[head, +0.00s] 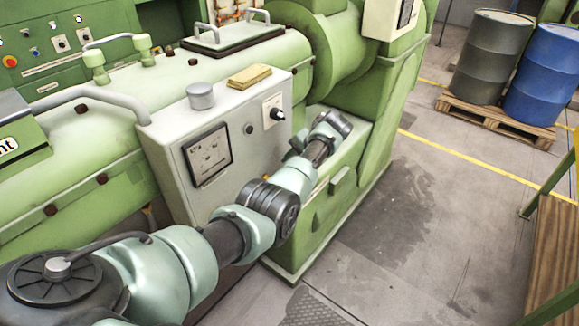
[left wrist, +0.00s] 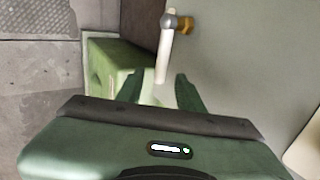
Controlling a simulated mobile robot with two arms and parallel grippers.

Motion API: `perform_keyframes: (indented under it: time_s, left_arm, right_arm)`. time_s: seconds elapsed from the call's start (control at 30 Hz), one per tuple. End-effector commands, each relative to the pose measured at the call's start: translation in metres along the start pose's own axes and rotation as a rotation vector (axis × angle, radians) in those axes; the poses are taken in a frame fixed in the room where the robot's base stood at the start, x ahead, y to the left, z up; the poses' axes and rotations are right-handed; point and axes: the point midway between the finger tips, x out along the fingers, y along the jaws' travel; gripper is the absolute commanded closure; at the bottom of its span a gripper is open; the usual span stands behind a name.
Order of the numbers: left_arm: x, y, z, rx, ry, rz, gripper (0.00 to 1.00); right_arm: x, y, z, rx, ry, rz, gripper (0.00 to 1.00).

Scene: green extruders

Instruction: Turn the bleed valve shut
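The bleed valve (left wrist: 184,24) shows in the left wrist view as a small brass stub with a grey hub on a pale grey panel. Its white lever (left wrist: 164,56) hangs almost straight down from the hub. My left gripper (left wrist: 159,88) is open, with its dark green fingers apart. The lever's lower end appears between the fingertips; I cannot tell whether either finger touches it. In the head view my left arm reaches from the lower left past the grey cabinet (head: 214,192). I cannot make out the valve or the fingers there. My right gripper is not in view.
The green machine (head: 341,195) stands close around my left arm. A gauge (head: 207,154) and a black knob (head: 277,114) sit on the cabinet front. A yellow block (head: 249,77) and a grey cup (head: 201,96) are on top.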

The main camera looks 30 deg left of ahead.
Motion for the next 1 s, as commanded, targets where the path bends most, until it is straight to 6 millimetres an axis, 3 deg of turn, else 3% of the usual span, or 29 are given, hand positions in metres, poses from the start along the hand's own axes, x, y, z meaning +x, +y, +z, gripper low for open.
perform_keyframes:
  time_s: [0.2, 0.4, 0.87, 1.0]
  left_arm:
    - [-0.034, 0.001, -0.001, -0.001, 0.002, -0.001, 0.63]
    - [-0.049, 0.0, 0.0, 0.0, -0.001, 0.0, 0.63]
    - [-0.05, 0.0, 0.0, 0.0, -0.002, 0.0, 0.63]
    - [-0.036, 0.011, 0.002, 0.014, 0.0, 0.003, 0.63]
  right_arm:
    - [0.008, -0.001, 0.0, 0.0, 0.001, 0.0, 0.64]
    - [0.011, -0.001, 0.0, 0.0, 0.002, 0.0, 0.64]
    - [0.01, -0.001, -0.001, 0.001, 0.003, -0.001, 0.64]
    - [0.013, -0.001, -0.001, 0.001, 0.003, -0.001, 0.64]
